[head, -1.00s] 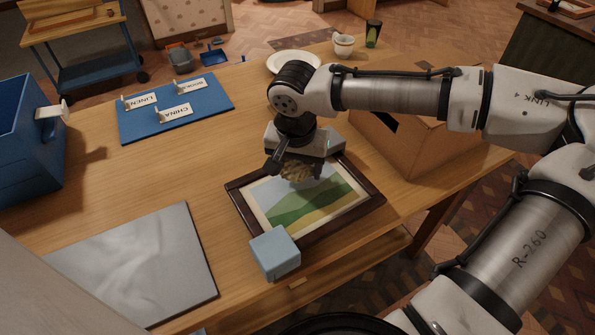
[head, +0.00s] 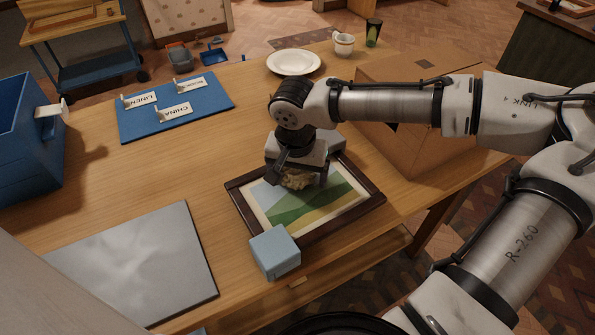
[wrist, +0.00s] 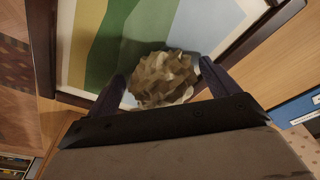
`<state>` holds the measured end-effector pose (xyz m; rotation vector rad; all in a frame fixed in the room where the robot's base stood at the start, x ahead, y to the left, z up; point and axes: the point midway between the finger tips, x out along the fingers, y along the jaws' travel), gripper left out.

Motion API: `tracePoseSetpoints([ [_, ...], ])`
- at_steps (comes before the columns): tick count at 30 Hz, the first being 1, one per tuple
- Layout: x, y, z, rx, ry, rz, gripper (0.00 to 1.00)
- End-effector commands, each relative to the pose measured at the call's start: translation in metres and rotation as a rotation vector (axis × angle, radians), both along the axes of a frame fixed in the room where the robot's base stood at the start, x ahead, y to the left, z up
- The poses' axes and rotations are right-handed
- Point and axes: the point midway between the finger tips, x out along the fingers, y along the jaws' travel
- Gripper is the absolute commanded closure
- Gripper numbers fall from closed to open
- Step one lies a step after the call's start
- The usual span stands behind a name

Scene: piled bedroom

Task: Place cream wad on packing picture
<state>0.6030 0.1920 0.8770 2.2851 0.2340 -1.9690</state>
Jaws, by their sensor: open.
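The packing picture (head: 318,214) is a dark-framed landscape with green hills, lying flat on the wooden table. It also fills the upper part of the wrist view (wrist: 102,45). The cream wad (head: 297,181) is a crumpled paper ball at the picture's upper part, below my gripper (head: 299,180). In the wrist view the wad (wrist: 164,78) sits between the two fingers of my gripper (wrist: 162,82), with a gap visible at the sides. The jaws are open around it. It appears to rest on the picture, with its underside hidden.
A light blue block (head: 275,252) stands at the picture's lower left corner. A cardboard box (head: 425,145) is to the right. A grey panel (head: 135,262), a blue board with labels (head: 205,108), a blue bin (head: 25,150) and a white plate (head: 293,62) are also on the table.

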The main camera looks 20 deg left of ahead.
Motion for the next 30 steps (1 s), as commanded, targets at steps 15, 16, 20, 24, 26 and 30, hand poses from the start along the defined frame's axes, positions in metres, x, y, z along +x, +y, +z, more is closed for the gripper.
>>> tracePoseSetpoints([
  [15,-0.009,-0.003,0.075,0.003,-0.002,-0.002,0.13],
  [16,-0.010,-0.002,0.081,0.004,-0.002,-0.002,0.13],
  [20,-0.014,-0.003,0.103,0.002,-0.001,-0.001,0.13],
  [24,-0.016,-0.004,0.117,0.001,0.000,-0.001,0.13],
  [26,-0.017,-0.004,0.120,0.000,0.000,-0.001,0.13],
  [30,-0.017,-0.005,0.123,0.000,0.000,0.000,0.13],
])
